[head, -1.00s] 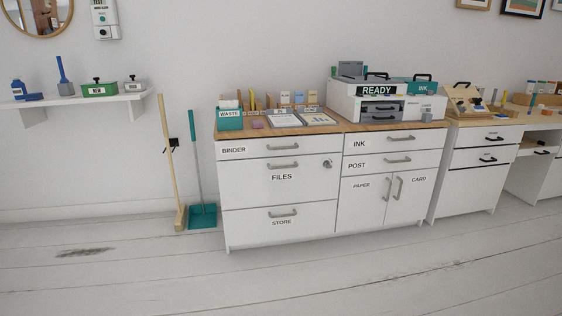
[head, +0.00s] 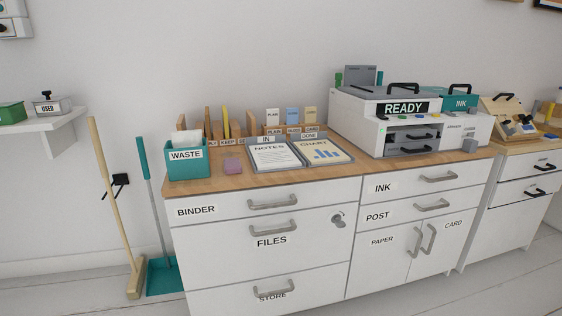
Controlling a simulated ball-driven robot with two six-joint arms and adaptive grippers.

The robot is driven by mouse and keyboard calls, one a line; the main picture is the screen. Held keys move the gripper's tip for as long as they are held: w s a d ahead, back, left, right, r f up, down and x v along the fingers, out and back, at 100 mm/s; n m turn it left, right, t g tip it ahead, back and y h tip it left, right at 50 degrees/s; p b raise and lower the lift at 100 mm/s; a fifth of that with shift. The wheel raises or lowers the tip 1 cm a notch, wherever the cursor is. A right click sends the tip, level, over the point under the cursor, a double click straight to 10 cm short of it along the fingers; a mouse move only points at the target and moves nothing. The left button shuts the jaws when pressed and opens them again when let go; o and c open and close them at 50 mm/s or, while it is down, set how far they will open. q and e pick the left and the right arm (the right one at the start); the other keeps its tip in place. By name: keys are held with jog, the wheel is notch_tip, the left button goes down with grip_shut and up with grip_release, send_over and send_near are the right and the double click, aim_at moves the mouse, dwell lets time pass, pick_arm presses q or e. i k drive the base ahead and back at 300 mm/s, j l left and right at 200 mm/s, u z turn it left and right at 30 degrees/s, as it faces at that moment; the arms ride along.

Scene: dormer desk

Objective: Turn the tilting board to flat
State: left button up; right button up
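What looks like the tilting board (head: 497,106) is a light wooden panel with a black handle at the far right, on the counter beyond the printer. It stands sloped, not flat. Small dark and blue items sit at its foot, too small to make out. Neither of my grippers is in view.
A white cabinet (head: 318,221) with drawers stands ahead. On its top are a teal waste bin (head: 188,164), paper trays (head: 302,156) and a printer (head: 400,115). A broom (head: 117,210) and dustpan (head: 163,277) lean at left. A shelf (head: 50,122) juts from the left wall.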

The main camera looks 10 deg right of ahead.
aim_at(504, 109)
jog(key=i+l, duration=0.2)
jog(key=l, duration=0.2)
jog(key=i+l, duration=0.2)
jog(key=l, duration=0.15)
jog(key=i+l, duration=0.15)
jog(key=l, duration=0.25)
jog(key=i+l, duration=0.2)
jog(key=l, duration=0.2)
jog(key=i+l, duration=0.2)
jog(key=l, duration=0.2)
